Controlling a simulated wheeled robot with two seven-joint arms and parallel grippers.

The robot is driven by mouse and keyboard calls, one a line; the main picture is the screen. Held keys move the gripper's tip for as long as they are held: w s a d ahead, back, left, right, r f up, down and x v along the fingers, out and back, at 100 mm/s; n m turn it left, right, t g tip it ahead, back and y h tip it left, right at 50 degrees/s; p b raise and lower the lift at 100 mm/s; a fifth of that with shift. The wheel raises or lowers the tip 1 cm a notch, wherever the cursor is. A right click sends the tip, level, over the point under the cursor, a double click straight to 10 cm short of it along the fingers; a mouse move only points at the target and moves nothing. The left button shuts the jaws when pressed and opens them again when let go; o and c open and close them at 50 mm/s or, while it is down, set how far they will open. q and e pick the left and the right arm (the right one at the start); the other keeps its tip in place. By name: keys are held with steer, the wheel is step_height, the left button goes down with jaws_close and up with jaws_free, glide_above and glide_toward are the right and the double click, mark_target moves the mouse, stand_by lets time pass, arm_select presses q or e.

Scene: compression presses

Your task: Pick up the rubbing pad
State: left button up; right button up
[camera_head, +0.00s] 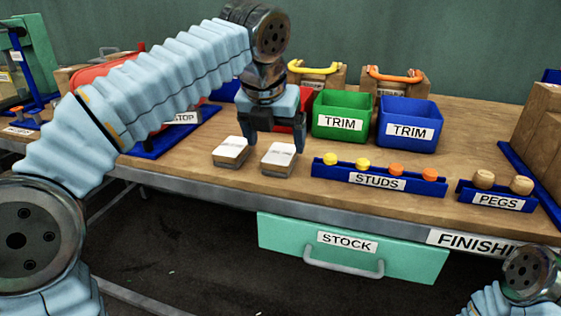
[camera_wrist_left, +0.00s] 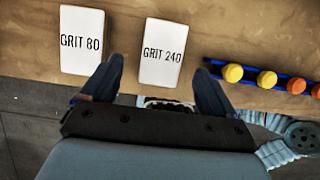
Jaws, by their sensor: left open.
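Two rubbing pads with white tops and grey lower parts lie side by side near the table's front edge. The left pad (camera_head: 230,152) reads GRIT 80 in the left wrist view (camera_wrist_left: 81,42). The right pad (camera_head: 278,159) reads GRIT 240 in the left wrist view (camera_wrist_left: 161,53). My left gripper (camera_head: 274,140) is open and empty, pointing down above the pads. In the left wrist view its fingers (camera_wrist_left: 157,78) lie either side of the line to the GRIT 240 pad, apart from it. My right gripper is out of view.
A blue STUDS rack (camera_head: 378,181) with yellow and orange studs stands right of the pads, then a PEGS rack (camera_head: 497,196). Green (camera_head: 341,116) and blue (camera_head: 409,123) TRIM bins stand behind. A STOCK drawer (camera_head: 350,247) hangs below the table edge.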

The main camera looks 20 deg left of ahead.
mark_target(280, 153)
arm_select(q)
steer(key=x, duration=0.4)
steer(key=shift+w+d+f+b, duration=0.15)
steer(key=shift+w+f+b, duration=0.1)
steer(key=shift+b, duration=0.1)
steer(key=c, duration=1.2)
steer(key=shift+o, duration=0.2)
steer(key=shift+r, duration=0.5)
steer(key=r, duration=0.1)
steer(key=r+p, duration=0.1)
steer(key=r, duration=0.1)
steer(key=shift+s+d, duration=0.1)
steer(key=shift+s, duration=0.15)
steer(key=s+d+r, duration=0.1)
steer(key=s+r, duration=0.2)
steer(key=s, duration=0.1)
steer(key=s+d+r+p, duration=0.1)
steer(key=s+d+r, duration=0.1)
steer(key=s+r, duration=0.1)
steer(key=s+d+r, duration=0.2)
steer(key=s+r, duration=0.1)
steer(key=s, duration=0.2)
steer(key=shift+s, duration=0.3)
